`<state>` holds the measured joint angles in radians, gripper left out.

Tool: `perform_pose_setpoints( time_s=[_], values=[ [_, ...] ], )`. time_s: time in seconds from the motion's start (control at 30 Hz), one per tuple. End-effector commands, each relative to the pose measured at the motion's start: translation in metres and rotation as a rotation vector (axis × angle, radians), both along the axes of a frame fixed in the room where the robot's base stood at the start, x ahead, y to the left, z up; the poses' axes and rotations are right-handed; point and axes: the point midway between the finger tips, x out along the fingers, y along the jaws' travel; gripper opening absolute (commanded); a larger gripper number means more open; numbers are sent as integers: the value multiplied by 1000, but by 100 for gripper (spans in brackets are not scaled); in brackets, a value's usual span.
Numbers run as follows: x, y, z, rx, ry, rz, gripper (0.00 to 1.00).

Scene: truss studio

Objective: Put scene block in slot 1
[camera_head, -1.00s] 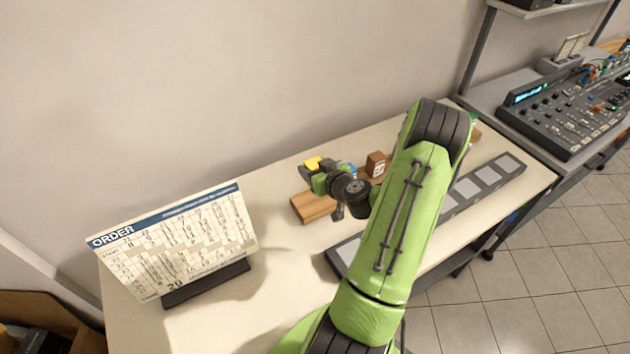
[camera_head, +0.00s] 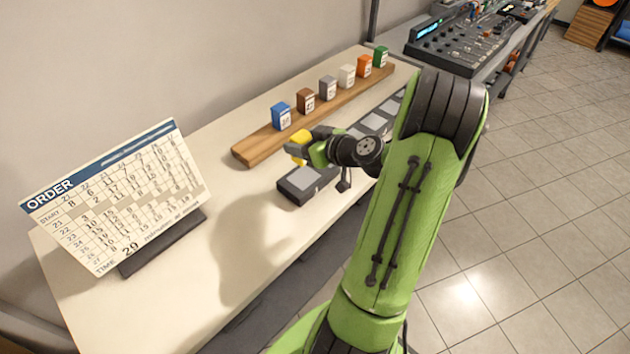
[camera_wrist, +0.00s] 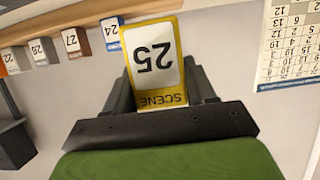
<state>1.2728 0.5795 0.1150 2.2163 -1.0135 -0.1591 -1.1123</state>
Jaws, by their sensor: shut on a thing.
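The scene block is yellow with a white face reading 25 and SCENE; it shows in the wrist view (camera_wrist: 153,62) and partly in the head view (camera_head: 297,147). My gripper (camera_head: 308,153) is shut on it, with dark fingers on both sides of the block in the wrist view (camera_wrist: 160,92). In the head view the block is in the air near the front of the wooden rail and the near end of the dark slot strip (camera_head: 290,194). The strip's nearest grey slot (camera_head: 305,178) looks empty. My arm hides part of the strip, and no slot numbers are readable.
The wooden rail (camera_head: 248,150) holds several blocks, including blue (camera_head: 281,115), brown (camera_head: 306,101) and green (camera_head: 381,57) ones. An ORDER board (camera_head: 118,200) stands at the table's left. A mixing console (camera_head: 465,38) is at the back. The table's front left is bare.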

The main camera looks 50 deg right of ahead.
Motion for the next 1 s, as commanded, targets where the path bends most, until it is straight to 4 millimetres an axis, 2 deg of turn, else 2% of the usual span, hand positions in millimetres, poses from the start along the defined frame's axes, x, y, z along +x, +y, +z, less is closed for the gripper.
perform_pose_setpoints(
  time_s=[0.03, 0.37, 0.77, 0.8, 0.93, 1.0],
  values=[
    [0, 0, -14, 7, 0, -1, 22],
    [0, -1, -65, 3, 0, -2, 22],
    [0, -1, -70, -2, -2, -2, 22],
    [0, -1, -70, -2, -1, -2, 58],
    [0, -1, -69, -1, -1, -3, 78],
    [0, -1, -69, -2, -1, -2, 81]
  ],
)
